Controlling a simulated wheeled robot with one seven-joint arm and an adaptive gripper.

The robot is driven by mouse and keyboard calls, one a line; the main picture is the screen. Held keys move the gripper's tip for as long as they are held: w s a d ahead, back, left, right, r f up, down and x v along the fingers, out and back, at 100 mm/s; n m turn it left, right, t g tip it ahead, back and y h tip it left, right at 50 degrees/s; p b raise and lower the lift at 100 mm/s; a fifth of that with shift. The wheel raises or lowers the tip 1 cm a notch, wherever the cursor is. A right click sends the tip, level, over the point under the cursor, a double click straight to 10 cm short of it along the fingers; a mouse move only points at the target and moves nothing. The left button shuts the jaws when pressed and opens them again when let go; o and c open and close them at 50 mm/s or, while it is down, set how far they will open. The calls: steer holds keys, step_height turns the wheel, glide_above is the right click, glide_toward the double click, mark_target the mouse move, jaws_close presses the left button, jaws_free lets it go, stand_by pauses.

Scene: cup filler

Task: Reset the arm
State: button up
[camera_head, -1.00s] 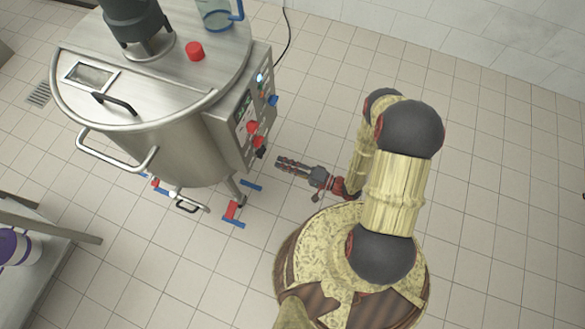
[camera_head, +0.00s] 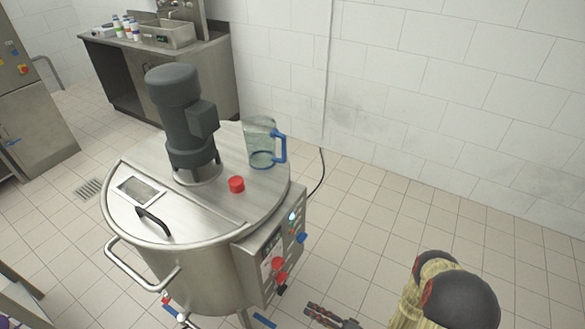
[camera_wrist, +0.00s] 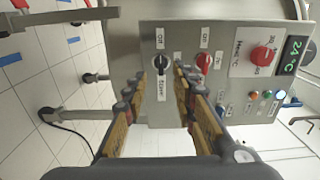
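My gripper (camera_head: 318,312) shows at the bottom edge in the head view, right of the steel mixing vat (camera_head: 200,262). In the wrist view my gripper (camera_wrist: 158,74) has its two fingers apart, with nothing between them. Beyond them is the vat's control panel (camera_wrist: 232,60), which appears sideways, with a black knob (camera_wrist: 160,62) seen between the fingertips and a red knob (camera_wrist: 204,62) beside it. The fingers look clear of the panel, though the exact gap is hard to tell. My arm (camera_head: 445,295) shows at the bottom right, mostly cut off.
A clear jug with a blue handle (camera_head: 262,145) and a red cap (camera_head: 236,184) stand on the vat lid, beside a grey motor (camera_head: 182,115). A steel counter with a sink (camera_head: 160,35) is at the back. Tiled floor (camera_head: 370,225) right of the vat is free.

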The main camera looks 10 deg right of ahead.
steer(key=s+a+m+g+y, duration=0.2)
steer(key=s+a+m+g, duration=0.25)
steer(key=s, duration=0.35)
steer(key=s+d+r+n+g+h, duration=0.1)
steer(key=s+d+r+n+g, duration=0.15)
steer(key=r+g, duration=0.55)
steer(key=d+r+n+h, duration=0.2)
steer(key=d+r+h, duration=0.2)
steer(key=r, duration=0.4)
steer(key=d+r+n+h+p, duration=0.1)
steer(key=d+r+h, duration=0.35)
steer(key=r, duration=0.45)
steer(key=d+r+n+h, duration=0.2)
steer(key=d+r+h, duration=0.15)
steer(key=r, duration=0.45)
steer(key=a+r+n+t+h, duration=0.1)
steer(key=a+r+n+t, duration=0.1)
steer(key=r, duration=0.9)
steer(key=a+r+n+t+h, duration=0.2)
steer(key=r+t, duration=0.3)
steer(key=r, duration=0.6)
steer(key=shift+s+p, duration=0.35)
steer(key=shift+p, duration=0.1)
